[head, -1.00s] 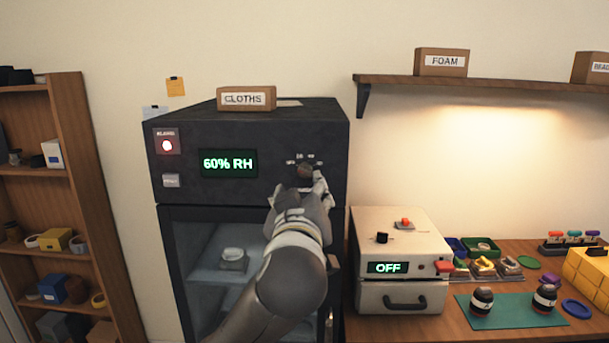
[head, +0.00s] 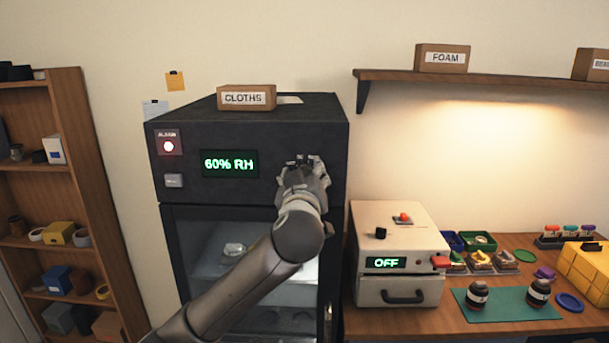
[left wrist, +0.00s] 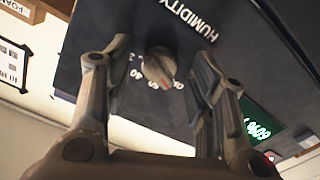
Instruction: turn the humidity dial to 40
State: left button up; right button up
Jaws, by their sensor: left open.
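The humidity dial (left wrist: 160,67) is a round grey-brown knob with a red mark, on the dark front panel of the cabinet (head: 240,112). The word HUMIDITY and partly hidden numbers are printed around it. The cabinet's display (head: 230,163) reads 60% RH in green. My left gripper (head: 305,172) is in front of the panel and hides the dial in the head view. In the left wrist view the open fingers (left wrist: 155,80) stand on either side of the dial, with visible space around it. My right gripper is not in view.
A lit alarm button (head: 168,146) and a small switch (head: 173,180) sit left of the display. A CLOTHS box (head: 246,97) stands on the cabinet. A white device reading OFF (head: 400,240) and a wooden bench (head: 500,325) are to the right.

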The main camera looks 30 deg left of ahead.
pick_arm(q)
jog(key=c, duration=1)
jog(key=shift+m, duration=0.3)
jog(key=m+p, duration=0.1)
jog(key=m, duration=0.2)
jog(key=shift+m, duration=0.4)
jog(key=m+p, duration=0.2)
jog(key=m, duration=0.1)
jog(key=shift+r+m, duration=0.1)
jog(key=shift+m, duration=0.2)
jog(key=m+p, duration=0.3)
jog(key=m, duration=0.2)
jog(key=shift+m, duration=0.3)
jog(key=shift+m+p, duration=1.45)
jog(key=shift+m, duration=0.65)
